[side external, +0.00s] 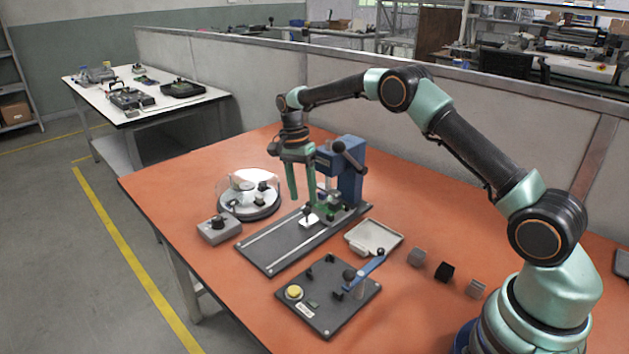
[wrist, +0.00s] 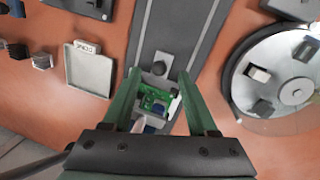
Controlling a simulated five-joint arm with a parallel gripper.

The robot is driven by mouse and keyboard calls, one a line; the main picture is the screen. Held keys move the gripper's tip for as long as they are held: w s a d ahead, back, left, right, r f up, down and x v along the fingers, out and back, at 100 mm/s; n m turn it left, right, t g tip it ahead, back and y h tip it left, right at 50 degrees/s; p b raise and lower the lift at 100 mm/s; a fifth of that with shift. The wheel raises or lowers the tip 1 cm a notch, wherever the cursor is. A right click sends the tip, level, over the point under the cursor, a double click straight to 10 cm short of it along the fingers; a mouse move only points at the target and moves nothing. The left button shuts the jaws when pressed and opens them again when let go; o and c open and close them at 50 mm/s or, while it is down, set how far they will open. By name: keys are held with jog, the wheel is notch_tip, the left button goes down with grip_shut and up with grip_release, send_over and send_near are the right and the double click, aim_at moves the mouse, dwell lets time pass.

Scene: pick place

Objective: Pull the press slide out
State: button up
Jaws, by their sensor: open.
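The blue press (side external: 350,172) stands at the far end of a grey rail base (side external: 275,250). My gripper (side external: 301,198) is open above the slide, beside the press. In the wrist view its two fingers (wrist: 158,92) straddle the slide area, with no contact on the knob visible. The slide's rear is partly hidden by my gripper.
A covered round turntable (side external: 250,200) and a grey knob box (side external: 218,230) stand left of the rails. A shallow tray (side external: 373,238), a dark lever panel (side external: 328,296) and several small blocks (side external: 445,271) lie to the right. The rails' near part is clear.

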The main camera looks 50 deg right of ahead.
jog(key=shift+s+f, duration=0.15)
jog(key=shift+f, duration=0.7)
jog(key=shift+s+f, duration=0.15)
jog(key=shift+f, duration=0.7)
grip_shut()
jog(key=shift+r, duration=0.1)
